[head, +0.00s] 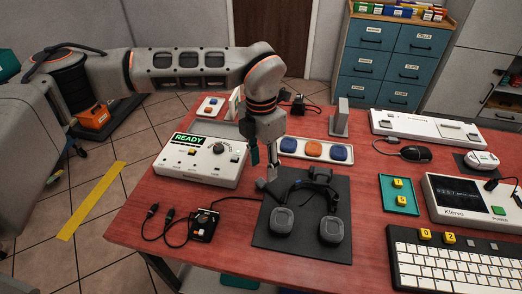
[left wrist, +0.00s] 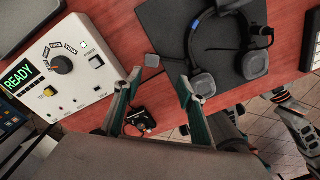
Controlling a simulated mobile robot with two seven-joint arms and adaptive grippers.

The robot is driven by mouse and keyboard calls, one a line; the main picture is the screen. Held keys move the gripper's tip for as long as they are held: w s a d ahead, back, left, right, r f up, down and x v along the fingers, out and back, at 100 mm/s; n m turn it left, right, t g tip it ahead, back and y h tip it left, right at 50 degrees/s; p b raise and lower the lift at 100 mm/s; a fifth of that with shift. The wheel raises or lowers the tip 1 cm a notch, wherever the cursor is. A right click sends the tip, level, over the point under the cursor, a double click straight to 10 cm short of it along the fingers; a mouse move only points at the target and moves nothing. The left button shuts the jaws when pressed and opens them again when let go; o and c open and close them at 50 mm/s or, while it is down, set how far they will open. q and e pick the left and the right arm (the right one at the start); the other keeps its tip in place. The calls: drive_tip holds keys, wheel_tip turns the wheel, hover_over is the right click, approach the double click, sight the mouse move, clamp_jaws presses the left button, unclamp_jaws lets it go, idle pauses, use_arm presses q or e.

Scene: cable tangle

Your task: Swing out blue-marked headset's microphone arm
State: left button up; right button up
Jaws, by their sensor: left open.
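The dark headset lies on a black mat (head: 262,235), its two grey ear cups (head: 331,231) toward the front edge. A small blue mark (head: 297,184) shows on its band. In the left wrist view the headset (left wrist: 257,65) is at the upper right. A small grey block on a thin dark rod, apparently the microphone arm (left wrist: 152,60), sticks out left past the mat, just beyond my fingertips. My left gripper (head: 264,170) is open above the mat's left edge; in its wrist view the fingers (left wrist: 160,78) are apart with nothing held.
A white READY box (head: 203,160) with a knob stands left of the mat. A small black device (head: 203,226) with cables lies at the front left. A tray of coloured buttons (head: 316,150) is behind. A keyboard (head: 460,262) is at the right.

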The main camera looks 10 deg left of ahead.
sight(259, 182)
use_arm(q)
drive_tip(key=shift+w+a+r, duration=0.2)
drive_tip(key=shift+w+a, duration=0.3)
drive_tip(key=shift+a+f, duration=0.1)
drive_tip(key=shift+a, duration=0.05)
wheel_tip(259, 182, down, 7)
drive_tip(key=shift+f, duration=0.2)
clamp_jaws()
drive_tip(key=shift+s, duration=0.1)
